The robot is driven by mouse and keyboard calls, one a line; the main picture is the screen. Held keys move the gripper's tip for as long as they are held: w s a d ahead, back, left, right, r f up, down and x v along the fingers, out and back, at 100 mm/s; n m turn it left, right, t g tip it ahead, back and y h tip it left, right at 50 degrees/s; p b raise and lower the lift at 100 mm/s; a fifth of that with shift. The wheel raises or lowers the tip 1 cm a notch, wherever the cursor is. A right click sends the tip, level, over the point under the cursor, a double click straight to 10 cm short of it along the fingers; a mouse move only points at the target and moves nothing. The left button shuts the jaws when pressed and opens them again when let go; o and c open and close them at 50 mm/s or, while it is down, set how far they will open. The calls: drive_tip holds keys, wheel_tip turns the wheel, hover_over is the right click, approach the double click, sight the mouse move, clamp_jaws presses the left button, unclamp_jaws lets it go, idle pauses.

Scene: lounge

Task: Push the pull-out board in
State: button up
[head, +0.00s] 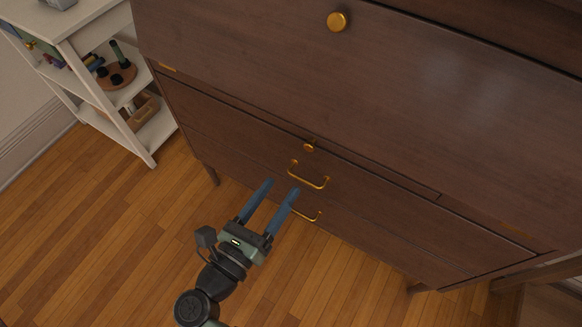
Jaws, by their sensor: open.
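The pull-out board shows as a thin dark wood strip (375,166) below the large upper front of the brown cabinet. A small brass knob (309,147) sits on it near its middle. I cannot tell from this angle how far the board stands out. My gripper (281,187) is in front of the cabinet, with its two blue fingers pointing towards it. The fingers are apart with nothing between them. In the picture they lie below and left of the knob, near the upper brass drawer handle (325,184). I cannot tell whether they touch the cabinet.
A lower brass handle (315,218) is partly behind my right finger. A larger brass knob (337,21) is on the cabinet's upper front. A white shelf (146,146) with small items stands at the left. The wooden floor (90,240) in front is clear.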

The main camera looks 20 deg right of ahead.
drive_tip(key=shift+v, duration=1.2)
